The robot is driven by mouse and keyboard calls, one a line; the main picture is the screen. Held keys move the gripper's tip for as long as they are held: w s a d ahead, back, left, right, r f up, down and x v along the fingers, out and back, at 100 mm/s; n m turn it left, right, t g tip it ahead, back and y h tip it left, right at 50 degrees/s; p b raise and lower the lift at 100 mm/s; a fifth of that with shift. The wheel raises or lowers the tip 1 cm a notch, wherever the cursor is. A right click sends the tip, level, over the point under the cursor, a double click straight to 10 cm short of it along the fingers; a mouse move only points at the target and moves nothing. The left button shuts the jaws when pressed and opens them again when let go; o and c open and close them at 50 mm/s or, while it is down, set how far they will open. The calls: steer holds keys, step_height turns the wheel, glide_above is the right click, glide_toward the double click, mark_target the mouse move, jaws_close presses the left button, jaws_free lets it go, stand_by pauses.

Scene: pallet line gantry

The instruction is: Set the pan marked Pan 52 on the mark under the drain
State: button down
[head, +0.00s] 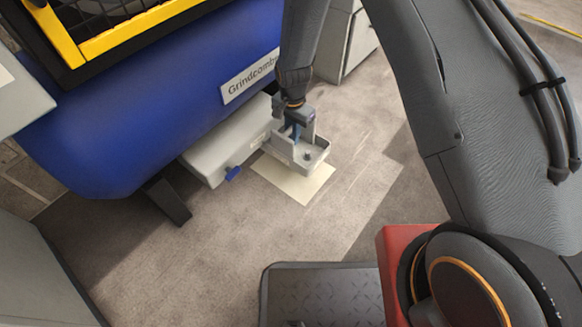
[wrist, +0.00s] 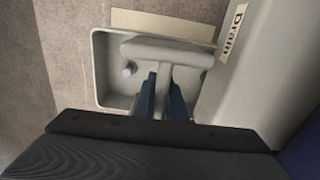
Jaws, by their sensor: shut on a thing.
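My gripper (head: 295,131) is shut on the handle of a small grey pan (head: 318,154). In the wrist view the blue fingers (wrist: 163,98) close on the stem of the pan's T-shaped handle, and the pan (wrist: 101,62) surrounds it, with a small round knob inside. A pale cream square mark (head: 291,182) lies on the floor below the pan. The pan overlaps the mark's upper right part in the head view; I cannot tell if it touches the floor. A strip of the mark (wrist: 160,24) shows beyond the pan. No pan number is legible.
A blue tank (head: 150,90) lettered "Grindcomb..." stands on the left. Under it a grey box (head: 215,150) has a blue valve (head: 233,173); a "Drain" label (wrist: 233,30) shows beside the pan. A grey cabinet (head: 358,45) stands behind. Floor in front of the mark is clear.

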mark_target(291, 150)
steer(key=f, duration=0.1)
steer(key=f+b, duration=0.1)
steer(key=f, duration=0.1)
steer(key=f+b, duration=0.1)
steer(key=f, duration=0.1)
steer(key=shift+a, duration=0.25)
steer(key=shift+f+b, duration=1.45)
steer(key=shift+f, duration=1.15)
steer(key=shift+f, duration=0.15)
steer(key=c, duration=1.8)
jaws_free()
